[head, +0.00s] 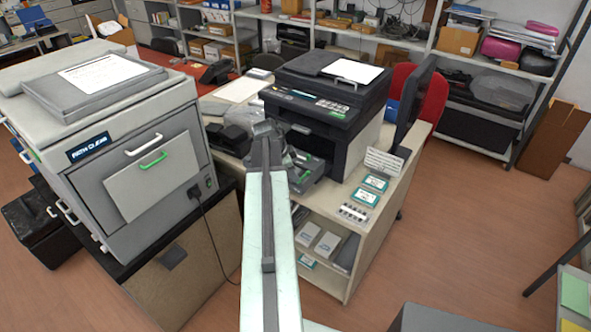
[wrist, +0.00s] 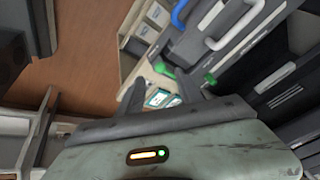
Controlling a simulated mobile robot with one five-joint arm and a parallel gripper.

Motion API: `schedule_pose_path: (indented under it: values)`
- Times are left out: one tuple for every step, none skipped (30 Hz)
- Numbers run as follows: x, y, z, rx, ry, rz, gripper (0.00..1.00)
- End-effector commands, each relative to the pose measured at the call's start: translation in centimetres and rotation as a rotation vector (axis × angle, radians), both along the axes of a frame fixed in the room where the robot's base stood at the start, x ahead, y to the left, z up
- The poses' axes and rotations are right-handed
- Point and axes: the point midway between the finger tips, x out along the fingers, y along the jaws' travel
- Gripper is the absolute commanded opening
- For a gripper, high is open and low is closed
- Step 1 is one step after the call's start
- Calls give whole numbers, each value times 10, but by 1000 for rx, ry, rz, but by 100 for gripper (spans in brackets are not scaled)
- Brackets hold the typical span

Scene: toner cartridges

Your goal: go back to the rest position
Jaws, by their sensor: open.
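My arm reaches up the middle of the head view, and its end with my gripper (head: 292,158) is at the front of the black printer (head: 345,82). The gripper is small and dark there, partly lost against the printer's open front, and I see nothing held in it. In the wrist view a pale grey-green housing with an orange and a green light fills the bottom. Beyond it are the printer's dark parts with a white handle (wrist: 238,28), a blue handle (wrist: 180,12) and green pieces (wrist: 164,71).
A grey copier (head: 150,155) with a green handle stands on a cabinet at left. The printer's table (head: 350,225) carries teal-edged cards (head: 370,190) and has boxes on a shelf below. A monitor (head: 415,100) stands right of the printer. The floor (head: 470,220) at right is mostly clear.

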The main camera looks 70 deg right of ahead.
Motion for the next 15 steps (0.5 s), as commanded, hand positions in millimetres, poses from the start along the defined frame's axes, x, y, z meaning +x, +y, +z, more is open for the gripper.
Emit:
schedule_pose_path:
  values:
    - [2,5,18,0,0,1,42]
    - [3,6,21,0,0,1,42]
    - [4,8,24,0,0,1,42]
    - [4,9,25,0,0,1,42]
    - [5,9,26,0,0,1,42]
    - [5,10,25,1,1,1,42]
    - [5,10,24,1,1,1,42]
    - [5,10,24,1,1,0,42]
    - [5,10,23,1,1,0,42]
    - [5,9,23,0,0,0,42]
    - [5,9,22,0,0,0,42]
    - [5,9,22,0,0,0,42]
    - [5,9,22,0,0,0,42]
    - [5,9,22,0,0,0,42]
    - [5,9,22,0,0,0,42]
